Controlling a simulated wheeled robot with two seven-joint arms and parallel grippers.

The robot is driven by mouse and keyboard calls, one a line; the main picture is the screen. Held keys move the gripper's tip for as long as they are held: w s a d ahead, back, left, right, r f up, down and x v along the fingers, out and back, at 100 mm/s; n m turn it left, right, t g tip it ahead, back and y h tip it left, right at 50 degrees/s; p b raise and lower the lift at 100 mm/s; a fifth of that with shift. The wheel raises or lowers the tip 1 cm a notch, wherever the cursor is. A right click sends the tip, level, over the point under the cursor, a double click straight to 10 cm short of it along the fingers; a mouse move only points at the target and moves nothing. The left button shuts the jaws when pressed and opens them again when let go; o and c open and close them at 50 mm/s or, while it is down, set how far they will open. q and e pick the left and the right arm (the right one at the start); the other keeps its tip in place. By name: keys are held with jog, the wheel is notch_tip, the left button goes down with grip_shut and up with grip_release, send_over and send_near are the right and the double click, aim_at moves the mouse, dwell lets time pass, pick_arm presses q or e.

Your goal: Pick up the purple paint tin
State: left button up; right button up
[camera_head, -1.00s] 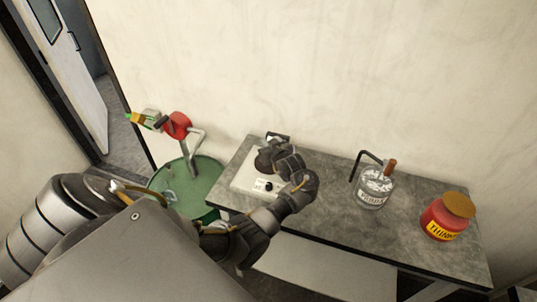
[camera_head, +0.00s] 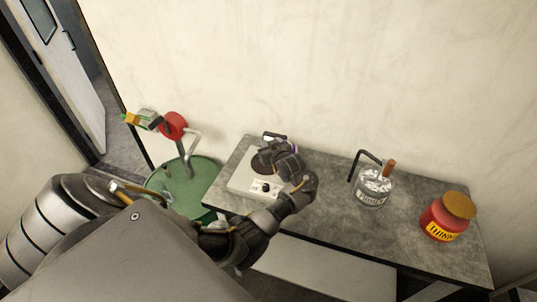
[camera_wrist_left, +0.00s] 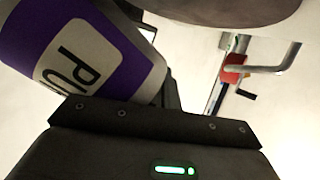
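The purple paint tin (camera_wrist_left: 85,50) shows large in the left wrist view, at the upper left. It has a pale label with the letters "PU" and is tilted in that picture. It lies close beside a dark finger part of my left gripper, and its far end is out of frame. My right gripper is not in view.
A green drum (camera_head: 185,205) with a red-topped pump (camera_head: 173,126) stands left. The bench between gripper and primer is clear.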

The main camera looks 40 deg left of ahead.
pick_arm(q)
jog(key=shift+o, duration=1.1)
jog(key=shift+s+r, duration=0.1)
jog(key=shift+s, duration=0.05)
jog(key=shift+o, duration=1.2)
jog(key=shift+s+a+r, duration=0.1)
jog(key=shift+s+r, duration=0.05)
jog(key=shift+s, duration=0.05)
jog(key=o, duration=0.5)
jog(key=shift+s, duration=0.1)
jog(key=o, duration=0.9)
jog(key=shift+c, duration=0.2)
